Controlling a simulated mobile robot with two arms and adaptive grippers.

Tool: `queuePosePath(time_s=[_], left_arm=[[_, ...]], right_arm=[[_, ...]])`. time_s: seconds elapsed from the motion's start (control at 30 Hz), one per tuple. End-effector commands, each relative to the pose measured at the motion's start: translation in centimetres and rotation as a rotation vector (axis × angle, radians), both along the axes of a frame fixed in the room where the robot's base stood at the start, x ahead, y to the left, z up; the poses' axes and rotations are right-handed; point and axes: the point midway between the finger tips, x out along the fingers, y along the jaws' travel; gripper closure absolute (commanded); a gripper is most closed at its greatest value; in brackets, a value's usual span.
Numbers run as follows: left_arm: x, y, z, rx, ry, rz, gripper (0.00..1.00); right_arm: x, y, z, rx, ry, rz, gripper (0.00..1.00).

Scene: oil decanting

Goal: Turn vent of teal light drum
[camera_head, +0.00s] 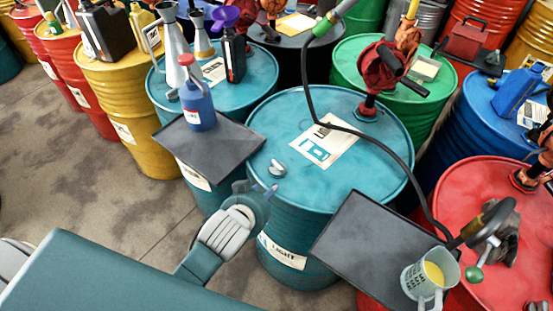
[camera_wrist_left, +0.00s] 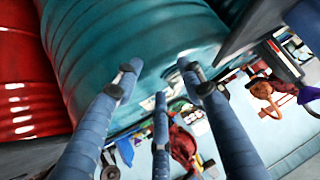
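The teal light drum (camera_head: 345,180) stands in the middle of the head view, with a "LIGHT" label on its side. Its vent, a small silver cap (camera_head: 277,168), sits on the lid near the left rim. My left gripper (camera_head: 257,189) is at that rim, just below the vent in the picture, with its fingers apart and nothing between them. In the left wrist view its three spread fingers (camera_wrist_left: 160,85) show before the teal drum's side (camera_wrist_left: 135,40). I cannot make out the vent there. My right gripper is not in view.
A grey tray (camera_head: 200,165) with a blue bottle (camera_head: 197,107) lies left of the drum. Another tray (camera_head: 350,255) at the front right holds a jug of yellow liquid (camera_head: 430,275). A red pump (camera_head: 378,72) and black hose (camera_head: 308,85) rise over the lid.

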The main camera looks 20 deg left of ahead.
Motion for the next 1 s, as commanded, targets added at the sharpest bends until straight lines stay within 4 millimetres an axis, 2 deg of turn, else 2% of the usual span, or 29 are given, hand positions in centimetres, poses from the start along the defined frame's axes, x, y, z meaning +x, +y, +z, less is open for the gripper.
queuePosePath(time_s=[0.03, 0.17, 0.27, 0.37, 0.4, 0.47, 0.5, 0.53, 0.6, 0.67, 0.7, 0.77, 0.8, 0.87, 0.9, 0.93, 1.0], left_arm=[[1.7, -0.6, 1.4, 0.0, -0.059, -0.01, 0.6], [5.8, -2.7, 5.6, -0.011, -0.229, -0.048, 0.6], [9.0, -5.1, 10.1, -0.026, -0.393, -0.102, 0.6], [12.0, -9.2, 16.3, -0.047, -0.605, -0.207, 0.6], [12.8, -11.4, 19.2, -0.057, -0.702, -0.272, 0.6], [13.2, -15.7, 23.9, -0.074, -0.86, -0.411, 0.6], [12.7, -19.2, 26.9, -0.082, -0.965, -0.538, 0.6], [11.9, -21.8, 28.6, -0.085, -1.033, -0.646, 0.6], [9.0, -27.6, 30.6, -0.074, -1.139, -0.932, 0.6], [6.2, -31.3, 29.7, -0.04, -1.157, -1.197, 0.6], [4.5, -32.8, 28.0, 0.001, -1.128, -1.374, 0.6], [2.7, -33.5, 24.1, 0.089, -1.018, -1.629, 0.6], [2.3, -32.5, 21.0, 0.165, -0.902, -1.778, 0.6], [2.8, -29.2, 16.3, 0.298, -0.672, -1.952, 0.6], [3.8, -25.9, 13.7, 0.394, -0.495, -2.026, 0.6], [4.7, -23.0, 12.2, 0.464, -0.358, -2.058, 0.6], [6.9, -16.4, 10.2, 0.602, -0.07, -2.067, 0.6]], right_arm=[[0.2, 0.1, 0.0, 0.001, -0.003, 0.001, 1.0], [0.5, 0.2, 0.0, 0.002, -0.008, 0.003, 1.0], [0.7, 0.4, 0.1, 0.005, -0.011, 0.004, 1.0], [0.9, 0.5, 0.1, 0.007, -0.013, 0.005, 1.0], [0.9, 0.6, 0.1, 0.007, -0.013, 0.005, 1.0], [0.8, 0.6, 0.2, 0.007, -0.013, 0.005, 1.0], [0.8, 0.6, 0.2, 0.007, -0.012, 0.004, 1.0], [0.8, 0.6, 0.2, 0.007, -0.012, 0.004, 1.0], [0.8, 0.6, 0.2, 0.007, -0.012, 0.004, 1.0], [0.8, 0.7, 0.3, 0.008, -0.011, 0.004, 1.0], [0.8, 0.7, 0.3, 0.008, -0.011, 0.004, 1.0], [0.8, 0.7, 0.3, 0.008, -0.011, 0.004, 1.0], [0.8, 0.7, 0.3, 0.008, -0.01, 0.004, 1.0], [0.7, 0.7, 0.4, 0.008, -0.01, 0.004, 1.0], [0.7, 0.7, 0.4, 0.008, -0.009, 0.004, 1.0], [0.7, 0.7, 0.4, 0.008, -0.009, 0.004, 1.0], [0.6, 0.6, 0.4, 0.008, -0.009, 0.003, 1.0]])
